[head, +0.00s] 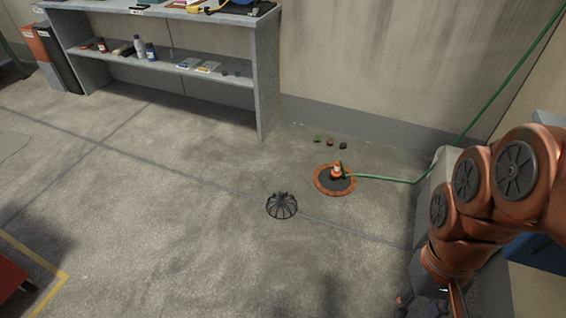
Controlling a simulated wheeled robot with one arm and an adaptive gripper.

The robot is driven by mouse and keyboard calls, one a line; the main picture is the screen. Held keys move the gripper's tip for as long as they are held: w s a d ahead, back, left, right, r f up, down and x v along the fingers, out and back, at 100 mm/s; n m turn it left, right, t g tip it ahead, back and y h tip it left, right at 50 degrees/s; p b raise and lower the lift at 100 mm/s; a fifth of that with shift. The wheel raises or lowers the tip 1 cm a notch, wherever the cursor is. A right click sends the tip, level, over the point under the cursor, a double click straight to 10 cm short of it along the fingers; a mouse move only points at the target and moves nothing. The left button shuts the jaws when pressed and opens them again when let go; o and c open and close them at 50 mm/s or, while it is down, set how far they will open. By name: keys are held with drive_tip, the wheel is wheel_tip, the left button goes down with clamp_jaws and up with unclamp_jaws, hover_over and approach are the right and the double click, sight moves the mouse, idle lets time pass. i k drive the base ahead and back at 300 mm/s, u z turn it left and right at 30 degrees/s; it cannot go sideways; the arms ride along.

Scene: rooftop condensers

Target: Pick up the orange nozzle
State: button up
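A small orange cone-shaped piece with a pale band (337,171) stands on a round dark mat with an orange rim (321,186), on the concrete floor right of centre. It looks like the orange nozzle, though it is small in view. The end of a green hose (385,179) lies against or beside it; I cannot tell whether they are joined. My gripper (432,300) is low at the right, at the bottom edge of the head view and well apart from the cone. Its fingers are mostly cut off, so its opening does not show.
A black wire dome (282,206) sits on the floor left of the mat. Several small dark lumps (330,142) lie behind it. A grey shelf unit (165,60) with bottles stands against the wall. The hose runs up the right wall. Open floor lies in front and left.

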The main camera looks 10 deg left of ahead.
sight(336, 172)
drive_tip(key=u, duration=0.6)
drive_tip(key=i, duration=2.1)
drive_tip(key=z, duration=0.15)
